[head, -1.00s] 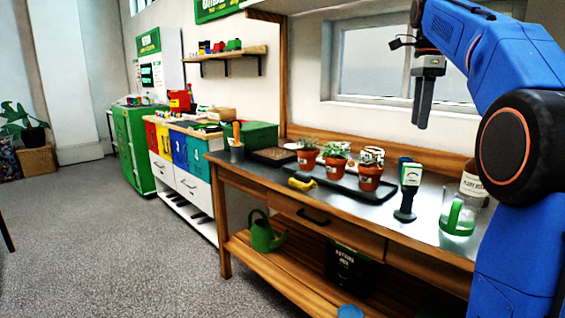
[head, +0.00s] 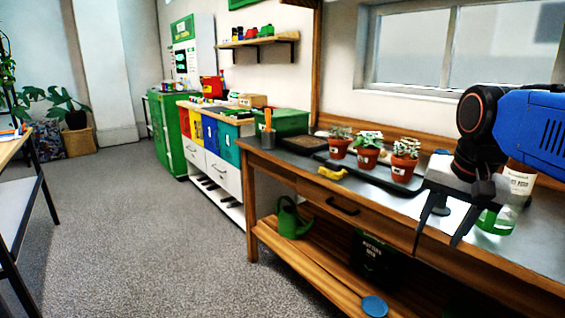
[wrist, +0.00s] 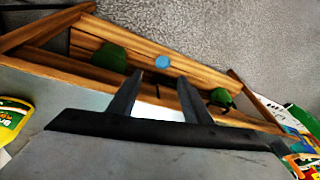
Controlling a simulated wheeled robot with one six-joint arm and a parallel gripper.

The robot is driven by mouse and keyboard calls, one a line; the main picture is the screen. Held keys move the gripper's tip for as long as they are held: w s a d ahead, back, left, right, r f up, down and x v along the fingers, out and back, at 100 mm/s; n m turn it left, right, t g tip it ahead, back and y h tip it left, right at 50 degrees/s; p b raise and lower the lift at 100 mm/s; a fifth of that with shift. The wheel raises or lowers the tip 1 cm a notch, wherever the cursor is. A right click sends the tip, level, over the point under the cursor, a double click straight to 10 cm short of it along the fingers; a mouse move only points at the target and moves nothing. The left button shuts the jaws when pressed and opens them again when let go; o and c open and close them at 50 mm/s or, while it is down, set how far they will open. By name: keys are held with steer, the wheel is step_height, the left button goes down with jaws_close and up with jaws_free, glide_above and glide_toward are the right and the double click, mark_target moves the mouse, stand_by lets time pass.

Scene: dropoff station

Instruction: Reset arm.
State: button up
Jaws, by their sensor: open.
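My gripper (head: 438,246) is on the right of the head view, its two fingers spread and pointing down in front of the bench's front edge. It is empty. In the wrist view, my gripper (wrist: 160,76) also shows two separate fingers with nothing between them. My blue arm comes in from the right edge and hides part of the bench's right end.
The wooden bench (head: 340,207) bears several potted plants (head: 367,155), a yellow object (head: 332,173) and a green-and-clear container (head: 497,219) close to my gripper. A green watering can (head: 292,220) stands on the lower shelf. Grey floor (head: 150,240) is clear at left.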

steer(key=s+a+f+n, duration=0.1)
steer(key=s+f+n, duration=0.2)
steer(key=s+f, duration=0.2)
steer(key=s+a+f+n+t, duration=0.1)
steer(key=s+f, duration=0.4)
steer(key=f, duration=0.6)
steer(key=a+n, duration=0.1)
steer(key=n, duration=0.1)
steer(key=shift+s+f+n, duration=0.15)
steer(key=shift+n, duration=0.25)
